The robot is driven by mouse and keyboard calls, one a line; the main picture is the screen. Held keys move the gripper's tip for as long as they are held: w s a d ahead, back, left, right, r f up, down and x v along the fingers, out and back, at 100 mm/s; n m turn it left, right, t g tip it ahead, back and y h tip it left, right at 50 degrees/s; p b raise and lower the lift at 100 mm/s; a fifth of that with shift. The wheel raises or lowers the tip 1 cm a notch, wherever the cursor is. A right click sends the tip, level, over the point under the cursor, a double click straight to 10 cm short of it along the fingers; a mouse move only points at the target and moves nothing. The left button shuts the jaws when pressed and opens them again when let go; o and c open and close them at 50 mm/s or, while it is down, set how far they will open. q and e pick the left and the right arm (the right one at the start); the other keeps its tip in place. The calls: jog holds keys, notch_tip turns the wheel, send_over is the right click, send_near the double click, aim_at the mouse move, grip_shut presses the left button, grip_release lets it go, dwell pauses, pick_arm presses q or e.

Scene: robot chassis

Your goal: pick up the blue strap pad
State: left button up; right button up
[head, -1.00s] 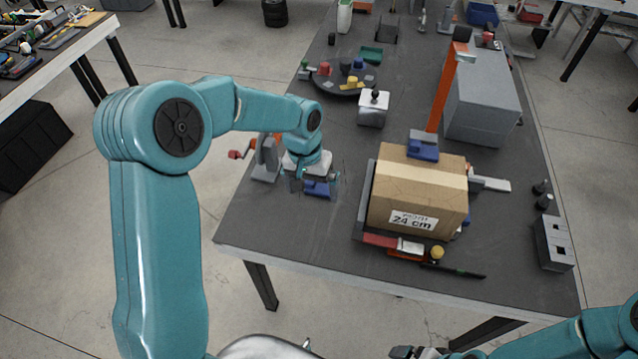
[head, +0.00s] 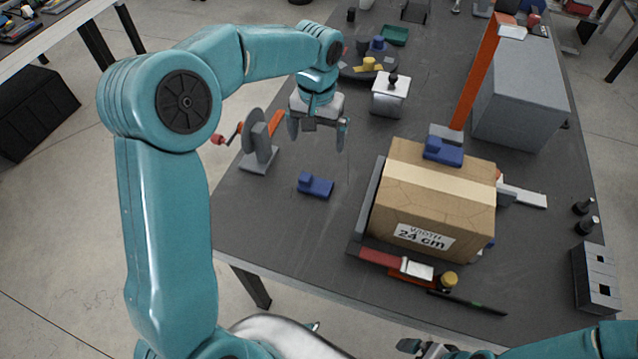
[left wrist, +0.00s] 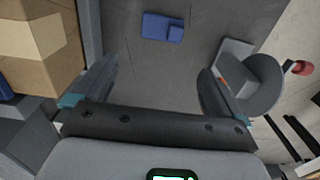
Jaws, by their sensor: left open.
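A small blue strap pad (head: 316,185) with a raised block at one end lies on the dark tabletop, left of the cardboard box. It also shows in the left wrist view (left wrist: 160,26), beyond the fingertips. My left gripper (head: 318,139) is open and empty, pointing down, above and farther back than this pad. Its two fingers stand wide apart in the left wrist view (left wrist: 158,90). A second blue pad (head: 444,151) sits on top of the box at the foot of an orange strap. My right gripper (head: 424,348) barely shows at the bottom edge; its jaws are unclear.
The taped cardboard box (head: 432,215) stands right of the loose pad. A grey stand with a disc and red-knobbed crank (head: 258,145) is to its left. A silver block with a black knob (head: 389,94) stands behind. Bare tabletop surrounds the pad.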

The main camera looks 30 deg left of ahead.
pick_arm(q)
send_over(315, 185)
notch_tip(315, 185, down, 10)
jog(key=shift+w+r, duration=0.1)
jog(key=shift+w, duration=0.05)
jog(key=shift+s+d+f, duration=0.15)
jog(key=shift+s+f, duration=0.1)
jog(key=shift+f, duration=0.15)
jog(key=shift+w+f+p, duration=0.15)
jog(key=shift+f+p, duration=0.45)
jog(key=shift+f, duration=2.05)
jog(key=shift+a, duration=0.2)
jog(key=c, duration=0.7)
